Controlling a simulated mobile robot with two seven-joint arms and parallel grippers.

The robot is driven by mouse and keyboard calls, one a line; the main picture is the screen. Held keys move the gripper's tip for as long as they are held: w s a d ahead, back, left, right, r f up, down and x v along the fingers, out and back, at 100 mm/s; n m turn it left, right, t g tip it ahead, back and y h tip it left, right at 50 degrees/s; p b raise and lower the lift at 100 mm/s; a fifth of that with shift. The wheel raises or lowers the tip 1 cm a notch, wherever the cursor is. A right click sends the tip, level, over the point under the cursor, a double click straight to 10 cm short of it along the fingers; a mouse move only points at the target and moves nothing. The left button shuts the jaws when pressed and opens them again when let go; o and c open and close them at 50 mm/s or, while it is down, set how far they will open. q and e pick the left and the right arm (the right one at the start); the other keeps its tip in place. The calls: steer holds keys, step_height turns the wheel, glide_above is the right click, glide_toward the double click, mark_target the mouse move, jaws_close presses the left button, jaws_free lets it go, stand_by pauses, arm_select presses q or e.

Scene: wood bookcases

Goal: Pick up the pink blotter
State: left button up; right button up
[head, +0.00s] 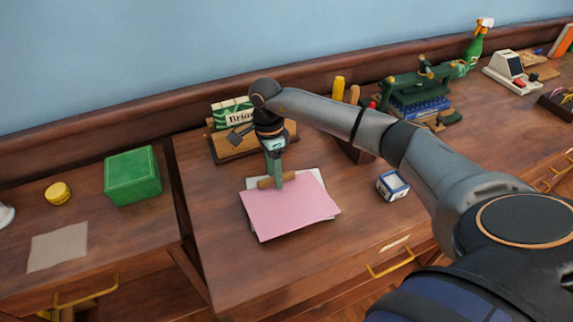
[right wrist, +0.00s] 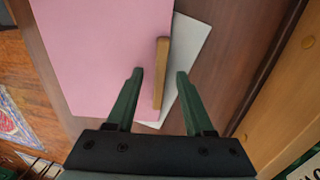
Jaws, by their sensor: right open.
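The pink blotter (head: 290,212) lies flat on the wooden desk, partly over a white sheet (head: 312,172). A wooden bar (head: 268,183) sits along its back edge. My right gripper (head: 276,182) points down at that edge. In the right wrist view, the open fingers of the right gripper (right wrist: 160,74) appear on either side of the wooden bar (right wrist: 161,72), with visible gaps. The pink blotter (right wrist: 100,50) also fills the upper left there. I cannot tell how high the fingertips are above the desk. My left gripper is not in view.
A green box (head: 132,175) and a yellow tin (head: 58,193) stand on the left desk. Behind the blotter is a wooden stand with a green-and-white sign (head: 233,113). A small blue-and-white box (head: 392,185) stands to the right. The desk in front of the blotter is clear.

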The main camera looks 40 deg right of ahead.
steer(key=shift+f, duration=0.15)
jaws_close()
stand_by(0.4)
